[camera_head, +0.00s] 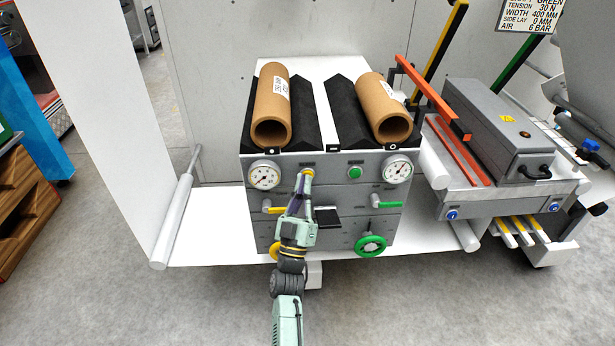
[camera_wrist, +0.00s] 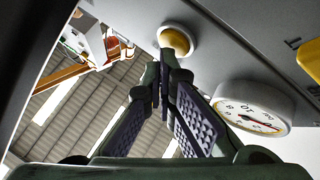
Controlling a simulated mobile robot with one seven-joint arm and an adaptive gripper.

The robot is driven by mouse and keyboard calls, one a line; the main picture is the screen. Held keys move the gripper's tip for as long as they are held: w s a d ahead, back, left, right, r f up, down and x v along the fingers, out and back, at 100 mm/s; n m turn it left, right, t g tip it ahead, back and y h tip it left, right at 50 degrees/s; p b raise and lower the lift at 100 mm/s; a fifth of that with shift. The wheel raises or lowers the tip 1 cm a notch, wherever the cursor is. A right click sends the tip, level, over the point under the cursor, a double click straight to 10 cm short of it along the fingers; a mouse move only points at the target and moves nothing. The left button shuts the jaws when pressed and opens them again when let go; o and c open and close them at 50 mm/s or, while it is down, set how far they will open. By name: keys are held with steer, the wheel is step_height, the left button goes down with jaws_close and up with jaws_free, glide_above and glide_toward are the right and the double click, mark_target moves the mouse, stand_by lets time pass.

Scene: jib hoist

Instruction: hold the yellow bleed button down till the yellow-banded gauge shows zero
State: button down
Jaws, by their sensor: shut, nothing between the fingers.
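The yellow bleed button (camera_head: 308,173) sits near the top of the grey panel (camera_head: 330,165), left of centre. My gripper (camera_head: 305,181) is shut and empty, its tips at the button. In the wrist view the fingertips (camera_wrist: 165,58) overlap the lower edge of the yellow button (camera_wrist: 175,40); I cannot tell whether they touch or press it. A white dial gauge (camera_head: 265,175) is on the panel's left, above a yellow lever (camera_head: 275,209). A gauge (camera_wrist: 252,108) with a red needle shows in the wrist view, its scale upside down; its exact reading and band colour are unclear.
A second gauge (camera_head: 397,169), a green button (camera_head: 355,172), a green lever (camera_head: 387,204) and a green handwheel (camera_head: 371,245) are on the panel's right. Two brown rolls (camera_head: 271,105) lie in black cradles on top. A black pad (camera_head: 326,218) juts out right of my gripper.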

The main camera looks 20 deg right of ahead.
steer(key=shift+s+a, duration=0.15)
steer(key=shift+s, duration=0.4)
steer(key=s+b, duration=0.1)
steer(key=s, duration=0.1)
steer(key=s+a+b, duration=0.1)
steer(key=s, duration=0.1)
steer(key=shift+s+a, duration=0.2)
steer(key=shift+s, duration=0.2)
